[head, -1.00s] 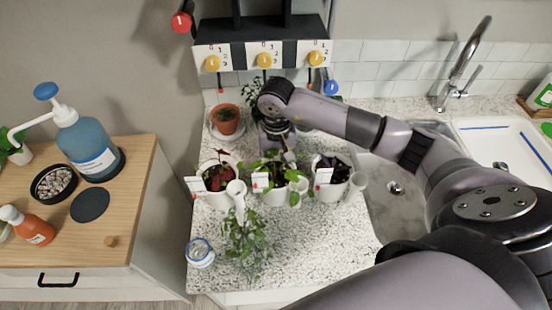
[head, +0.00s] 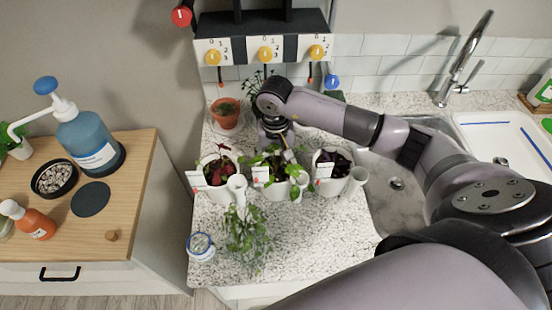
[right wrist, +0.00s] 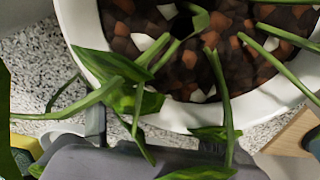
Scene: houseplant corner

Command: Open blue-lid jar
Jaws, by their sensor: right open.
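The blue-lid jar (head: 200,246) stands upright at the front left of the speckled counter. It is small and white with a blue ring on top, and appears closed. My right gripper (head: 278,142) is far behind it, low behind the middle white pot (head: 276,188), with its fingertips partly hidden by leaves. It is open, with no jar near it. The right wrist view shows a white pot rim (right wrist: 175,113), soil and green stems close to the gripper; the jar is not in that view. My left gripper is not in view.
White pots stand left (head: 219,178) and right (head: 332,172) of the middle one. A leafy trailing plant (head: 245,235) is right of the jar. A terracotta pot (head: 226,113) stands behind. The sink (head: 400,195) is right. Front counter right of the trailing plant is clear.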

